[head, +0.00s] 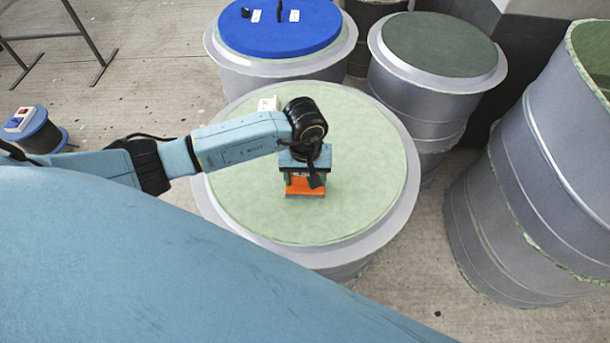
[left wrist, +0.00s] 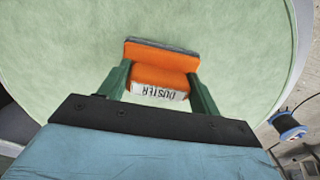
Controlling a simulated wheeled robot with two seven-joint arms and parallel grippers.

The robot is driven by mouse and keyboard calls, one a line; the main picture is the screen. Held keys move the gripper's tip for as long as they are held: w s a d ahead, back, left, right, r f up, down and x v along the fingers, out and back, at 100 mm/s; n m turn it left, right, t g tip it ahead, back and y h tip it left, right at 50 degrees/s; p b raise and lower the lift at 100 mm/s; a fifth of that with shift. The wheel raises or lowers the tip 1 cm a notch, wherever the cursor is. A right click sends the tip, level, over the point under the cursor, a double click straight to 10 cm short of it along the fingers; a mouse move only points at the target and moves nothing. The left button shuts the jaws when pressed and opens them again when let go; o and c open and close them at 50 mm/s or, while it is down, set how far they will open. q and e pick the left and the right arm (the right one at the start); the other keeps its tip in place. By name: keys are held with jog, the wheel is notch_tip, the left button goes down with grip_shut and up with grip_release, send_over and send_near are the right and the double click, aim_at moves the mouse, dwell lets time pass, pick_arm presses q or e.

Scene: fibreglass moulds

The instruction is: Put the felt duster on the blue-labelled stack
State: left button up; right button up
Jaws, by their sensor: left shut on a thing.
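The felt duster (head: 304,187) is an orange block with a grey edge, over the pale green top of the middle drum-shaped mould (head: 240,190). My left gripper (head: 303,178) reaches down over it. In the left wrist view the duster (left wrist: 160,66) sits between the green fingers of my left gripper (left wrist: 162,88), shut on it, with a white DUSTER label facing me. I cannot tell whether the duster touches the green top. A small white tag (head: 267,103) lies at the back of the green top. My right gripper is out of view.
A mould with a blue lid (head: 280,35) and two white tags stands behind. A dark green-topped mould (head: 440,45) stands back right, a tall grey one (head: 545,180) at right. A blue reel (head: 38,130) with a white-and-red box is on the floor at left.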

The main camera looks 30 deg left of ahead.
aim_at(305, 176)
pick_arm(q)
jog(key=o, duration=1)
jog(key=shift+f, duration=0.1)
jog(key=shift+c, duration=0.2)
notch_tip(305, 176, up, 12)
jog(key=shift+p, duration=0.35)
